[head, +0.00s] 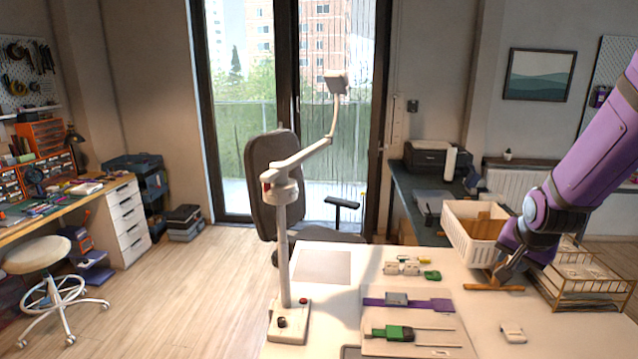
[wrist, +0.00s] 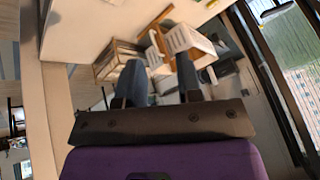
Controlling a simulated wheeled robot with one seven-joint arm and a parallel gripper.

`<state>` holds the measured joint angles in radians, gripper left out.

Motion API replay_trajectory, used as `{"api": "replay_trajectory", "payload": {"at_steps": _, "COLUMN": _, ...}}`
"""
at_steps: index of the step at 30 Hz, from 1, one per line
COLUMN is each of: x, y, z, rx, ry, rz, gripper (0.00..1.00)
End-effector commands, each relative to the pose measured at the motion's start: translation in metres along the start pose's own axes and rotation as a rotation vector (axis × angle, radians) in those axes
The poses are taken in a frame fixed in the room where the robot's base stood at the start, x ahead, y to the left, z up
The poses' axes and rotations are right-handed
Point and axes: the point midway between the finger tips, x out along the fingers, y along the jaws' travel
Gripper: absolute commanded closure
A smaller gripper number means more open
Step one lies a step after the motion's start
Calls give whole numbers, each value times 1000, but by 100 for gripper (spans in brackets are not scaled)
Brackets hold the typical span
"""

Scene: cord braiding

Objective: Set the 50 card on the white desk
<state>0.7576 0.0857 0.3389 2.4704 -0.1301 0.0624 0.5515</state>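I cannot make out a card marked 50 in either view. The white desk (head: 455,275) fills the lower right of the head view, and part of it shows in the wrist view (wrist: 88,28). My gripper (head: 499,276) is at the right part of the desk, beside the white crate, close to a flat brown wooden piece (head: 480,287). In the wrist view my gripper (wrist: 161,82) has its two dark fingers apart, with nothing visible held between them.
The white slatted crate (head: 466,242) holds brown pieces. A brass wire tray (head: 572,303) with flat sheets stands right of my gripper. A lamp arm (head: 284,250) rises at the desk's left. A purple strap (head: 430,304) and a green tool (head: 393,333) lie mid-desk.

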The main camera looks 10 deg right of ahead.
Motion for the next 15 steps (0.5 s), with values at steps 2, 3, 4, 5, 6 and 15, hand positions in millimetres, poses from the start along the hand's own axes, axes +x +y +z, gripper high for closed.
{"api": "replay_trajectory", "payload": {"at_steps": 2, "x": -26, "y": -15, "z": 7, "rx": -81, "ry": 4, "rz": 8, "gripper": 67}}
{"api": "replay_trajectory", "payload": {"at_steps": 3, "x": -38, "y": -21, "z": 11, "rx": -117, "ry": 2, "rz": 12, "gripper": 67}}
{"api": "replay_trajectory", "payload": {"at_steps": 4, "x": -48, "y": -24, "z": 14, "rx": -142, "ry": 0, "rz": 16, "gripper": 67}}
{"api": "replay_trajectory", "payload": {"at_steps": 5, "x": -57, "y": -28, "z": 17, "rx": -169, "ry": -1, "rz": 18, "gripper": 67}}
{"api": "replay_trajectory", "payload": {"at_steps": 6, "x": -69, "y": -32, "z": 22, "rx": -204, "ry": -4, "rz": 20, "gripper": 67}}
{"api": "replay_trajectory", "payload": {"at_steps": 15, "x": -160, "y": -53, "z": 67, "rx": -446, "ry": -27, "rz": -4, "gripper": 67}}
